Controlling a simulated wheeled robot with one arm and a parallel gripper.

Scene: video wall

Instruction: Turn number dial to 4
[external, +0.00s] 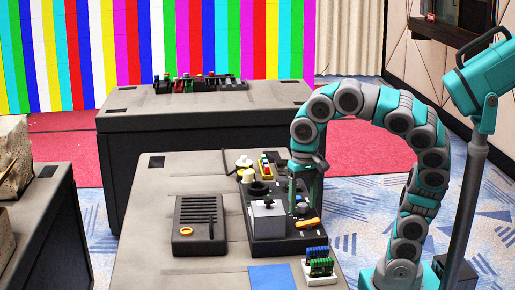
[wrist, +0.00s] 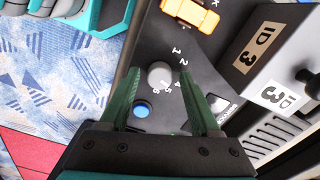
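The number dial (wrist: 160,75) is a small round grey knob on a dark panel. White digits are printed beside it, with 1, 2 and 4 legible on its right side. A pale mark shows at its lower right edge, but I cannot tell exactly which digit it points at. My gripper (wrist: 160,79) is open, its two green fingers on either side of the dial with gaps visible. In the external view my gripper (external: 304,194) points down over the right part of the dark panel (external: 285,245), and the dial is not clearly visible there.
A blue button (wrist: 141,110) is close to the left finger. An orange switch (wrist: 190,17) lies beyond the dial. A box labelled ID 3 (wrist: 270,60) stands right of the right finger; it shows as a grey-topped box (external: 268,212) externally. A slotted black device (external: 198,215) lies left.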

